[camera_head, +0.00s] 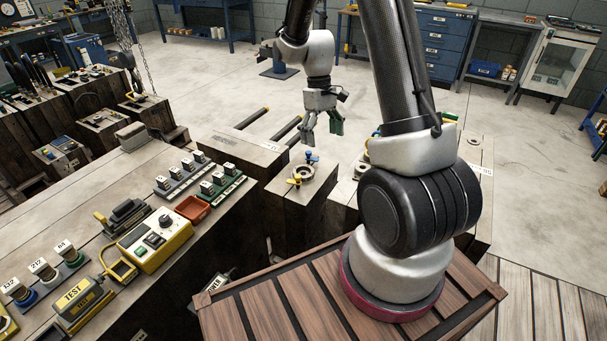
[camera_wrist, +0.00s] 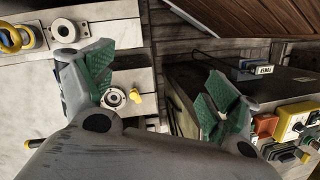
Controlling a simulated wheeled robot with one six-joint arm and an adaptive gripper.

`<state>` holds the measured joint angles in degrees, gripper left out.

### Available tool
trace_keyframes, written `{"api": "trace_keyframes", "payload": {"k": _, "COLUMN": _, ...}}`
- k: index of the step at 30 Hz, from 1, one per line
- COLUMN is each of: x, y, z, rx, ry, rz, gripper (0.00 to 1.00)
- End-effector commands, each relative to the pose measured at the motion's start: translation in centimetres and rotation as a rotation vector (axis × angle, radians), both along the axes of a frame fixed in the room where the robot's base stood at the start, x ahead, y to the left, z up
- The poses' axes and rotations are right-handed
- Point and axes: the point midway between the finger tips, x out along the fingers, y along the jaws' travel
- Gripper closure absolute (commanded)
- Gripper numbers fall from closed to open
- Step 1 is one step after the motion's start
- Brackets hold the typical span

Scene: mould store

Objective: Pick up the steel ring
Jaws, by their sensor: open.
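A steel ring (camera_head: 303,172) lies on top of a pale-topped block near the middle of the head view, with a yellow piece and a blue piece beside it. In the wrist view the ring (camera_wrist: 113,97) shows just right of the left finger, with the yellow piece at its right; the finger may hide the blue piece. My gripper (camera_head: 322,124) is open and empty above and slightly behind the block. In the wrist view my gripper (camera_wrist: 158,95) has its green-padded fingers wide apart, with the ring nearer the left finger.
A paler ring (camera_wrist: 64,30) and yellow rings (camera_wrist: 11,39) sit farther left in the wrist view. A bench at left in the head view carries a yellow tester (camera_head: 157,240), a red tray (camera_head: 193,208) and several labelled pieces. Open floor (camera_head: 230,85) lies behind.

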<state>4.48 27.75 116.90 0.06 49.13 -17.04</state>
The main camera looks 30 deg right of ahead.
Motion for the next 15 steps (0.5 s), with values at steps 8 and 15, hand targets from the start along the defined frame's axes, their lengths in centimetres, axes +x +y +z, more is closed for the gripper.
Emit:
{"api": "trace_keyframes", "payload": {"k": 8, "x": 7.2, "y": -1.5, "z": -14.3, "rx": 0.088, "ry": 0.021, "rz": 0.313, "gripper": 0.12}}
{"api": "trace_keyframes", "payload": {"k": 15, "x": 14.6, "y": -2.5, "z": -21.9, "rx": 0.133, "ry": -0.104, "rz": 0.709, "gripper": 0.12}}
